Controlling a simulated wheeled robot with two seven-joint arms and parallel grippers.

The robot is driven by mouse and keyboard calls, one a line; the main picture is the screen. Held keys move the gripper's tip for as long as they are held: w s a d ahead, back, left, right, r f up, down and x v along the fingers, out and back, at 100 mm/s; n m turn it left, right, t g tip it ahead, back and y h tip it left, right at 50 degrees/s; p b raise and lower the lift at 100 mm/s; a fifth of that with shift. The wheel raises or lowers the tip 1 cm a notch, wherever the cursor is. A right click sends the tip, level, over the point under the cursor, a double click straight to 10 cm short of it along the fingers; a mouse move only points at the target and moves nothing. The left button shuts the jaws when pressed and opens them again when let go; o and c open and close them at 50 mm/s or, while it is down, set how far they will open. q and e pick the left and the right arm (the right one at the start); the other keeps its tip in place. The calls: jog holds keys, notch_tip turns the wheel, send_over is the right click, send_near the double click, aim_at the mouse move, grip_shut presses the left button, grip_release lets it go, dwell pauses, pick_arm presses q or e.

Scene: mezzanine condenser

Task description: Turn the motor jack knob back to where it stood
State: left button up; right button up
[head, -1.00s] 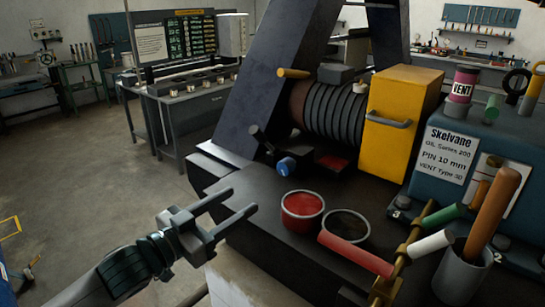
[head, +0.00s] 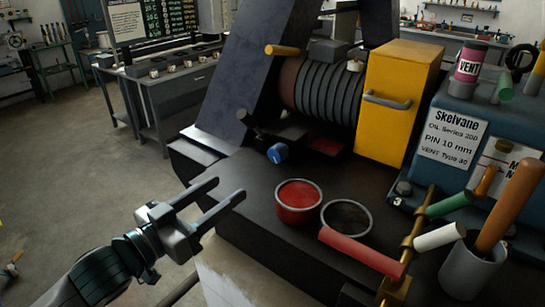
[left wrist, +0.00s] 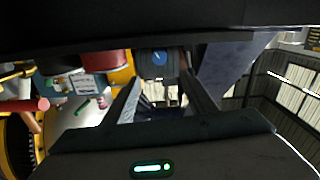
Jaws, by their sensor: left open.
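The motor jack knob appears to be the small blue knob (head: 278,153) at the front of the dark machine bed, below the ribbed motor. It also shows in the left wrist view (left wrist: 159,58), on a dark block, framed between the finger lines. No pointer or mark on it is clear enough to read its angle. My left gripper (head: 229,189) is open and empty, in front and to the left of the knob, apart from it. Its fingers also show in the left wrist view (left wrist: 165,95). My right gripper is not in view.
A red-filled cup (head: 299,203) and a dark-filled cup (head: 346,217) stand on the bed to the right. A yellow box (head: 398,105) stands behind.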

aim_at(273, 155)
pick_arm(q)
jog(key=b+x, duration=0.2)
jog(key=x, duration=0.1)
jog(key=shift+b, duration=0.35)
jog(key=p+x, duration=0.4)
jog(key=x, duration=0.8)
jog(key=shift+w+d+r+p, duration=0.1)
jog(key=shift+w+d+p, duration=0.1)
jog(key=shift+d+p, duration=0.1)
jog(key=shift+w+d, duration=0.4)
jog(key=shift+w, duration=0.1)
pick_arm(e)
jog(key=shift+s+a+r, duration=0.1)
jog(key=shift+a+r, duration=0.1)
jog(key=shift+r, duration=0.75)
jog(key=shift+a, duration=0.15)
pick_arm(q)
jog(key=c, duration=1)
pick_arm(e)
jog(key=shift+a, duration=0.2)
